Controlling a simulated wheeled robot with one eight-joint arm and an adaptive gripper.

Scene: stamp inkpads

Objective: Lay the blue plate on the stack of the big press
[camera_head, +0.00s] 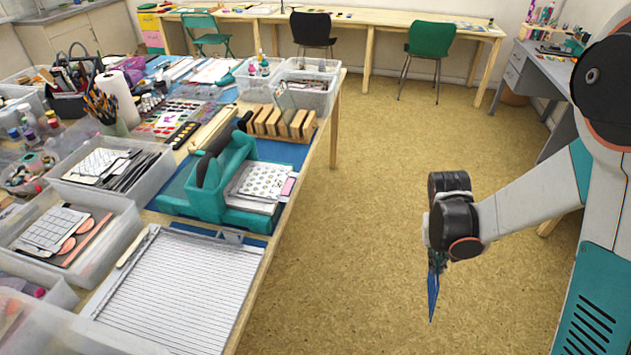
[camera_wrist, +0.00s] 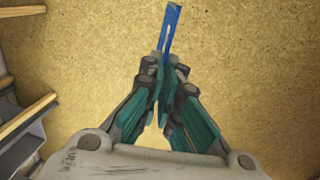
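The blue plate (camera_head: 433,294) hangs on edge from my gripper (camera_head: 437,262), over the floor to the right of the table. In the wrist view the plate (camera_wrist: 169,32) shows as a narrow blue strip with a slot, its lower end between the fingertips of my gripper (camera_wrist: 163,72). The gripper is shut on it. The big press (camera_head: 207,184) is teal with a black handle and stands near the table's right edge. Its stack (camera_head: 260,182) of plates has a patterned white sheet on top. The gripper is well apart from the press.
A lined cutting board (camera_head: 180,290) lies in front of the press. A wooden rack (camera_head: 280,124) stands behind it, and clear bins (camera_head: 100,250) crowd the left side. The floor (camera_head: 370,170) between table and arm is clear.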

